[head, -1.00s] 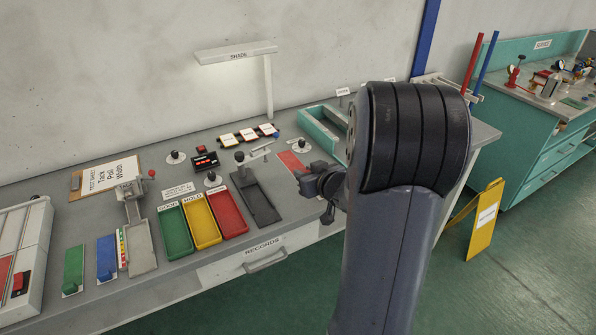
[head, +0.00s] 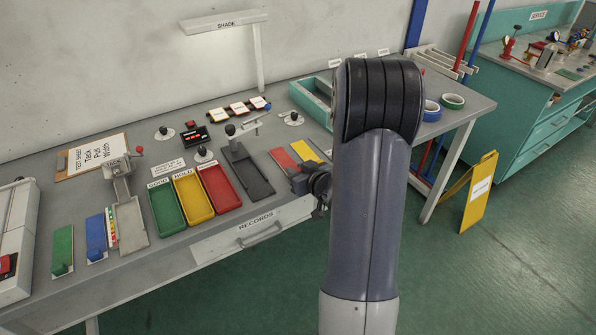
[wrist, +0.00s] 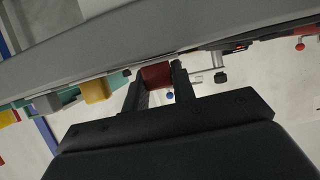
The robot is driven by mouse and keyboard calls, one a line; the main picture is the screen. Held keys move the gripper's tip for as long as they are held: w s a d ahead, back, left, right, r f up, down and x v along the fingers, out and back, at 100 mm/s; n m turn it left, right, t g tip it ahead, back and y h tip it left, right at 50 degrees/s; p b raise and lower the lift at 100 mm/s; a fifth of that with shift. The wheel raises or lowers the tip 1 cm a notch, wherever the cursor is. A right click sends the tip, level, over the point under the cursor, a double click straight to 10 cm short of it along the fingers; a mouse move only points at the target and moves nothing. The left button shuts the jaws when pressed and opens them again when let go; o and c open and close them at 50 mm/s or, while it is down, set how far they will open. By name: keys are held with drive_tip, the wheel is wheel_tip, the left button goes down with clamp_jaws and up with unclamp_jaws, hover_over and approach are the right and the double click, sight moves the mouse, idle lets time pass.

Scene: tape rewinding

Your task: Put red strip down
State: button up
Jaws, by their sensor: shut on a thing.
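The red strip (head: 284,160) shows in the head view as a flat red piece between the dark grey tray and the yellow strip (head: 304,151). My gripper (head: 306,178) is at its near end, close to the bench's front edge. In the wrist view my gripper (wrist: 158,80) is shut on the red strip (wrist: 156,75), with a dark finger on each side. I cannot tell whether the strip touches the bench top. My arm hides the bench just to the right.
The dark grey tray (head: 232,152) lies left of the strip, beside the red tray (head: 228,207), yellow tray (head: 204,217) and green tray (head: 167,220). A teal open box (head: 311,105) stands behind. Tape rolls (head: 452,101) lie at the right end.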

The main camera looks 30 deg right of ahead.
drive_tip(key=shift+f, duration=0.1)
drive_tip(key=o, duration=1)
